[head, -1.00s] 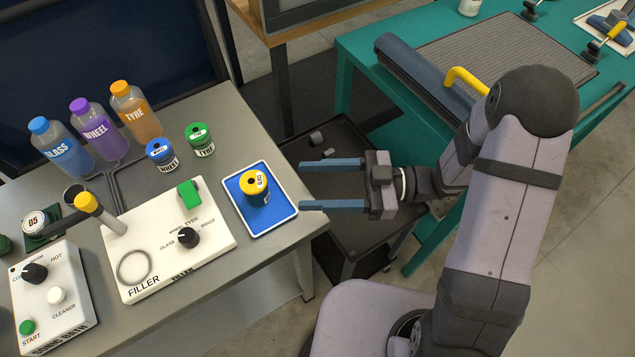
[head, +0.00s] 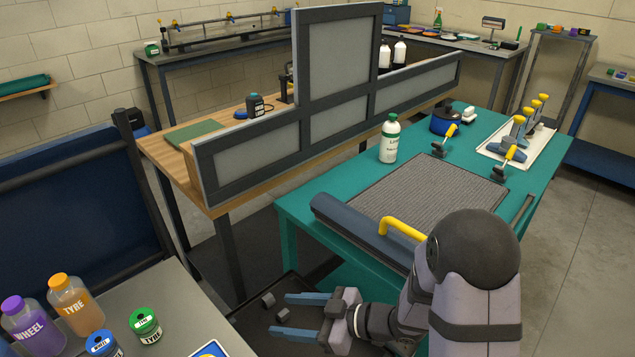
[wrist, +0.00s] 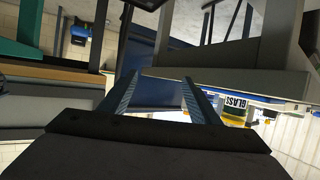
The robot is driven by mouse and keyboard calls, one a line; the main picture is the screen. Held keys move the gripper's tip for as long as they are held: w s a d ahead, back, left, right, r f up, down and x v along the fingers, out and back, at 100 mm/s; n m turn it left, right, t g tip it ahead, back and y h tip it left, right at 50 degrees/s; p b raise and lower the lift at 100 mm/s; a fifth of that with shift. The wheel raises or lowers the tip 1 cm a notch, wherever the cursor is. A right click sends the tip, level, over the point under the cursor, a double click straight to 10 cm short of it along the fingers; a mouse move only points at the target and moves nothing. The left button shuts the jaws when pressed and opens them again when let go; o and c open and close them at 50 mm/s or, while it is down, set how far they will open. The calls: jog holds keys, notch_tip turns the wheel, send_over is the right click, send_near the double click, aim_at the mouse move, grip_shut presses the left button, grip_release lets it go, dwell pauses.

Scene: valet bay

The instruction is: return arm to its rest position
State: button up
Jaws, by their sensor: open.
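My gripper (head: 283,314) shows at the bottom of the head view, with two blue fingers spread apart and nothing between them. It points left above a dark low cart (head: 262,338), beside the grey bench. In the wrist view my gripper (wrist: 162,78) has its fingers apart and empty. A jar with a yellow part and a GLASS label (wrist: 236,106) shows beyond the right finger there. Only a corner of the blue tray (head: 210,349) shows in the head view; the jar is out of that frame.
The teal table (head: 300,222) stands behind my arm, with a grey ribbed mat (head: 425,200), a yellow handle (head: 403,228) and a white bottle (head: 390,140). The grey bench (head: 175,300) at left holds a green-topped jar (head: 145,325) and bottles. A wooden bench with a panel (head: 250,150) stands behind.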

jog(key=w+d+f+m+t+h, duration=0.25)
jog(key=w+d+m+h, duration=0.2)
jog(key=d, duration=0.25)
jog(key=s+d+m+g+h+b, duration=0.1)
jog(key=s+d+m+h, duration=0.2)
jog(key=d+m+h, duration=0.8)
jog(key=s+d+r+g+y, duration=0.1)
jog(key=s+g, duration=0.2)
jog(key=s, duration=0.5)
jog(key=s+d+g+y, duration=0.2)
jog(key=s+g, duration=0.1)
jog(key=s, duration=0.5)
notch_tip(320, 180, up, 14)
jog(key=p, duration=1.3)
jog(key=shift+n+p, duration=0.3)
jog(key=shift+n, duration=0.15)
jog(key=shift+a+h, duration=0.1)
jog(key=shift+h, duration=0.15)
